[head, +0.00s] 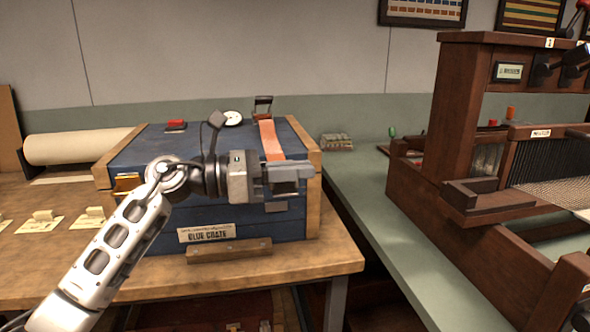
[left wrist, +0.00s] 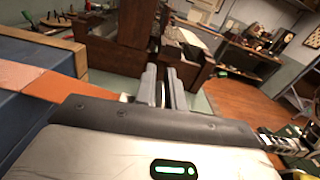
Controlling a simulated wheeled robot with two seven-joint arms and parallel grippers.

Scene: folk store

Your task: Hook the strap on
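An orange strap (head: 270,140) lies over the top of the blue crate (head: 150,148) and runs from a dark metal buckle (head: 263,104) at the back to the front edge. Its lower part is hidden behind my left gripper. In the left wrist view the strap (left wrist: 55,88) passes behind the gripper body. My left gripper (head: 308,178) is level in front of the crate's upper front, its fingers pointing right. In the left wrist view the fingers (left wrist: 163,88) are close together with a narrow gap; whether they hold the strap's end is hidden. My right gripper does not show.
The crate stands on a wooden table (head: 320,258). A red block (head: 176,125) and a white disc (head: 233,118) are on its lid. A large wooden loom (head: 460,130) stands to the right on a green counter (head: 390,235). A paper roll (head: 75,147) lies at left.

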